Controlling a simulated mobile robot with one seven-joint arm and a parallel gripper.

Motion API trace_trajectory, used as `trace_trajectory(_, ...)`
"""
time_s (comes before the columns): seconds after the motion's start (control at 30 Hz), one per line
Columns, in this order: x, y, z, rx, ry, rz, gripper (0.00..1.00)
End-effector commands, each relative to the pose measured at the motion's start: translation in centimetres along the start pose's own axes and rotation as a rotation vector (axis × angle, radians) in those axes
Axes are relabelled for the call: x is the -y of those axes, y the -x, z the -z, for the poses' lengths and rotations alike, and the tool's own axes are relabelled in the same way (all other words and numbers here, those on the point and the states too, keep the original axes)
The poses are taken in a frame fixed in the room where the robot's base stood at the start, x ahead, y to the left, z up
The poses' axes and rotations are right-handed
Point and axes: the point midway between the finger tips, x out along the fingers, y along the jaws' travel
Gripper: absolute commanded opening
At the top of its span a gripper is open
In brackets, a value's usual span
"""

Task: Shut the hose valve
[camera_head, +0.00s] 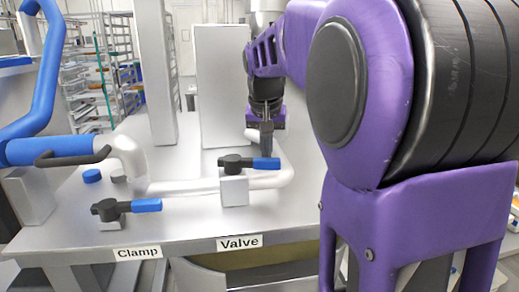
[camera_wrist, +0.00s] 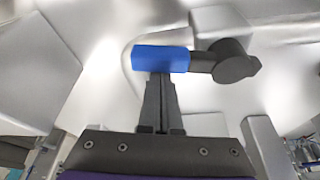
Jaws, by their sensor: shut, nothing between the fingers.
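A similar clamp lever (camera_head: 146,205) with a blue grip stands at the front left above the "Clamp" label (camera_head: 137,254). A blue hose (camera_head: 50,151) joins the pipe at left. Tall grey panels (camera_head: 222,90) stand behind the valve.

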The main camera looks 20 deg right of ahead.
Motion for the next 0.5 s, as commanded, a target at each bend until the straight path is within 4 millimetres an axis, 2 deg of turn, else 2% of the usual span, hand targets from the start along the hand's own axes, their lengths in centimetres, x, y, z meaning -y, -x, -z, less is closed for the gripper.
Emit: trace_trajectory(0.5,0.1,1.3,-3.8,0.002,-0.459,-0.163,0.0)
